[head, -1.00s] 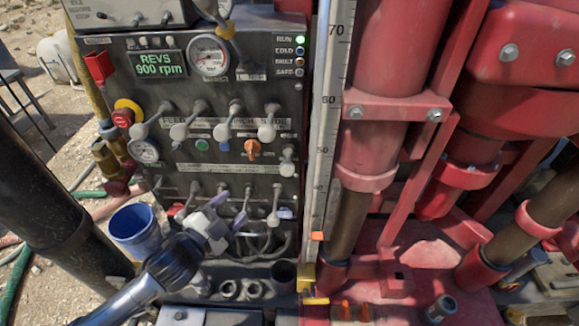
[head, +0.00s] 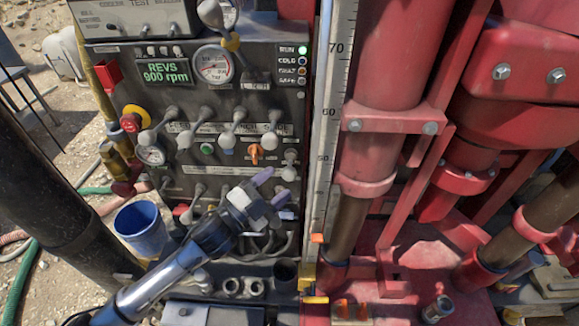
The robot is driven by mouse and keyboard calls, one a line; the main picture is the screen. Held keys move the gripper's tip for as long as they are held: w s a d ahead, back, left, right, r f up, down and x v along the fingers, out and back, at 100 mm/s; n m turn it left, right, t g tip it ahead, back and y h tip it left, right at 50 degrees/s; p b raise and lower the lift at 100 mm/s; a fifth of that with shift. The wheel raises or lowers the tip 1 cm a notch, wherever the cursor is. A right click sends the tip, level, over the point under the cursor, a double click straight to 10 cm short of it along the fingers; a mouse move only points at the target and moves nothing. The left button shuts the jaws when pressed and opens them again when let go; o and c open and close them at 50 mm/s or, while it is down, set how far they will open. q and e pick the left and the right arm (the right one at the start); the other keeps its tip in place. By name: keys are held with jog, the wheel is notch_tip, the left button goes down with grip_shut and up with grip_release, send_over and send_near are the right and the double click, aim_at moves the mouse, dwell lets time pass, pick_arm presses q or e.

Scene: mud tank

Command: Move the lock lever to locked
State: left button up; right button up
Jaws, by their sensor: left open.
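My left gripper (head: 271,187) reaches in from the lower left and is open, its two lavender fingertips pointing up and right. It is in front of the lower right part of the dark control panel (head: 240,97). A lever with a pale grey knob (head: 290,173) stands on the panel's right edge, just beyond the upper fingertip. A lavender knob (head: 287,215) shows just below the lower fingertip. No readable label tells which is the lock lever. The gripper hides much of the lower lever row. Contact cannot be told. My right gripper is not in view.
A row of grey-knobbed levers (head: 228,139) and an orange knob (head: 255,154) sit higher on the panel. A depth scale (head: 323,130) and red rig columns (head: 385,60) stand close on the right. A blue bucket (head: 140,228) is at left.

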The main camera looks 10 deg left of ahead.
aim_at(290, 173)
pick_arm(q)
jog(key=shift+p+x, duration=0.55)
jog(key=shift+x, duration=1.8)
jog(key=shift+c, duration=0.2)
grip_shut()
